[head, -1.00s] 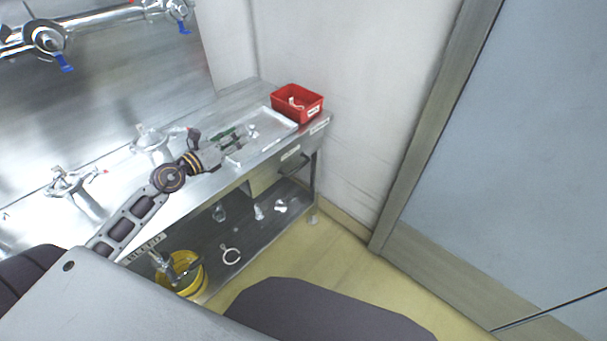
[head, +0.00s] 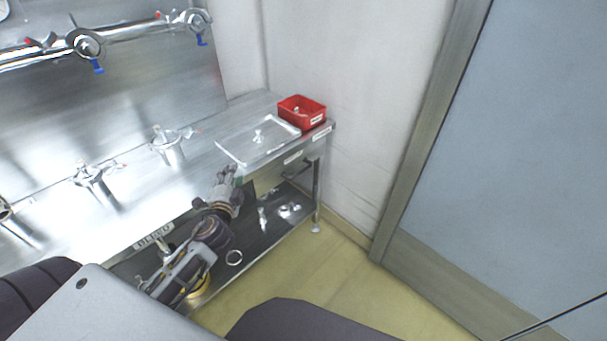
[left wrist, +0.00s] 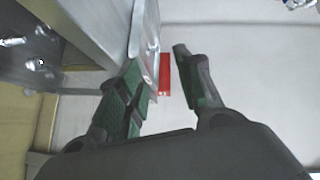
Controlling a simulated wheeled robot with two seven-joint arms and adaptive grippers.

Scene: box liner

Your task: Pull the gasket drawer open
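The drawer front (head: 268,181) is under the right part of the steel bench in the head view, partly hidden by my left arm, and it appears shut. My left gripper (head: 228,170) is at the bench's front edge, to the left of the drawer and apart from the handle. In the left wrist view its green-padded fingers (left wrist: 160,80) are spread with nothing held between them. The bench's metal edge (left wrist: 95,35) passes close by the left finger. My right gripper is not in view.
A clear tray (head: 240,159) and a red bin (head: 301,113) sit on the bench top. The floor (head: 315,262) in front of the drawer is clear.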

